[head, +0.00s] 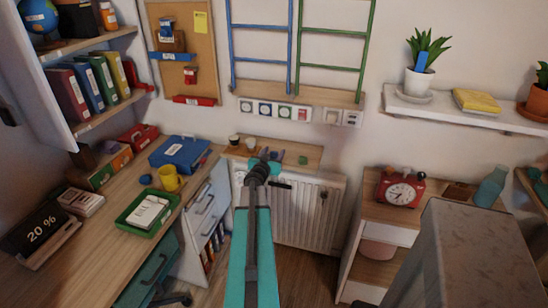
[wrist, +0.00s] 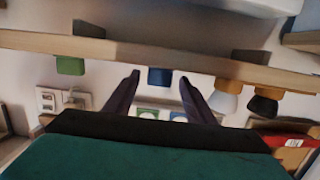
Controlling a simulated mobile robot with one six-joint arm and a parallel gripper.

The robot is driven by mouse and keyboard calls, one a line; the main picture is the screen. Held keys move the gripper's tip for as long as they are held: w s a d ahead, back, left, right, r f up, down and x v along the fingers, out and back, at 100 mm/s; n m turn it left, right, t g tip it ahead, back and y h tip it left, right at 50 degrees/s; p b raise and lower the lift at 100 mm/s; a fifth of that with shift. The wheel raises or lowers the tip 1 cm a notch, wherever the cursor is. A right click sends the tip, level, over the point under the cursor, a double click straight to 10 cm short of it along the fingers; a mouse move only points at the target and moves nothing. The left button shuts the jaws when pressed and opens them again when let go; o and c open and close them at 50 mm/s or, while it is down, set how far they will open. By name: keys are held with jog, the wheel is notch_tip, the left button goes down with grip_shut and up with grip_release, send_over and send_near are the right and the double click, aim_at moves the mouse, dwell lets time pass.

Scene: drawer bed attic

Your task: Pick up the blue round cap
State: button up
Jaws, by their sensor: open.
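In the wrist view, which looks upside down, a small dark blue piece (wrist: 160,84) stands on the wooden ledge, its side towards me. It looks like the blue round cap, though its round outline does not show. My gripper (wrist: 160,77) is open, with one dark finger on each side of the blue piece in the picture; I cannot tell whether the fingers reach around it. In the head view my gripper (head: 271,155) is over the ledge (head: 285,147) above the radiator and seems to hide the blue piece.
On the ledge, a green block (wrist: 71,65), a yellow-white cup (wrist: 225,97) and a dark cup (wrist: 264,101) stand apart from the blue piece. The white radiator (head: 305,215) is below. Another small blue round object (head: 146,179) lies by the yellow mug (head: 169,178) on the desk.

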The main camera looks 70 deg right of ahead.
aim_at(277, 148)
jog(key=shift+d+f, duration=0.15)
jog(key=shift+d, duration=1)
jog(key=shift+d+f, duration=0.15)
jog(key=shift+d, duration=0.95)
jog(key=c, duration=1.1)
